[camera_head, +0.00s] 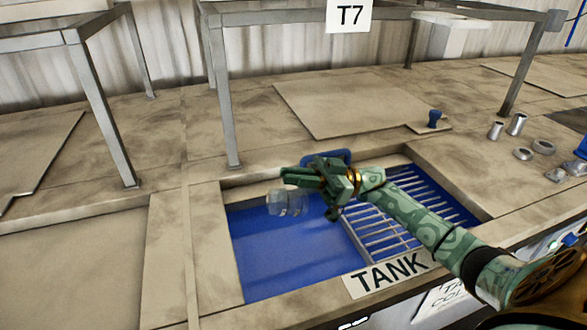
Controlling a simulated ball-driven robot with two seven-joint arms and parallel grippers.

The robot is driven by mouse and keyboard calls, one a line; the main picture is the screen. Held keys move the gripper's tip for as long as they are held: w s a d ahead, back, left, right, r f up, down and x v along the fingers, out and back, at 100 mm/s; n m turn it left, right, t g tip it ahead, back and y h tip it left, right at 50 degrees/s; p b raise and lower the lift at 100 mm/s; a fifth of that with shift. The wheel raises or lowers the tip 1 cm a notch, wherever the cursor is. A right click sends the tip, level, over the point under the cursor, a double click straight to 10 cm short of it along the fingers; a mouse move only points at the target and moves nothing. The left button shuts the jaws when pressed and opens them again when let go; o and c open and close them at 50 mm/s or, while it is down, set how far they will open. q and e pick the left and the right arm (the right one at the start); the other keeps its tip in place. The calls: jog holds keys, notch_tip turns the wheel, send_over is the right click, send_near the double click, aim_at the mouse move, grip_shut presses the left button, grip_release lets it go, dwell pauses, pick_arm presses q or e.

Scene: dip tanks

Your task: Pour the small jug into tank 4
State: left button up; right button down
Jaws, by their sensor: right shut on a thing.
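My right gripper (292,178) reaches in from the right over the blue tank (265,258) and is shut. A small clear jug (288,203) shows just below its fingers, over the blue surface; its tilt is hard to tell. A blue loop (333,156) shows behind the gripper; what it belongs to is partly hidden. The tank's front label (385,275) reads "TANK", and any number after it is hidden or out of sight. My left gripper is not in view.
A slatted grate (400,215) covers the tank's right part. A grey frame (222,95) with a "T7" sign (349,15) stands behind. A flat lid (345,105) with a blue knob (433,119) lies beyond. Metal cylinders (517,124) and rings (543,147) stand at right.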

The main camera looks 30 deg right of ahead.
jog(key=shift+a+r+p, duration=0.15)
jog(key=shift+a+p, duration=0.1)
jog(key=shift+p, duration=0.05)
jog(key=w+a+f+g+h+p, duration=0.1)
jog(key=a+h+p, duration=0.3)
jog(key=h+p, duration=0.6)
jog(key=w+a+f+g+h+p, duration=0.1)
jog(key=a+f+g+h+p, duration=0.3)
jog(key=h+p, duration=0.7)
jog(key=p, duration=0.7)
jog(key=shift+g, duration=0.3)
jog(key=shift+d+f, duration=0.1)
dwell(0.4)
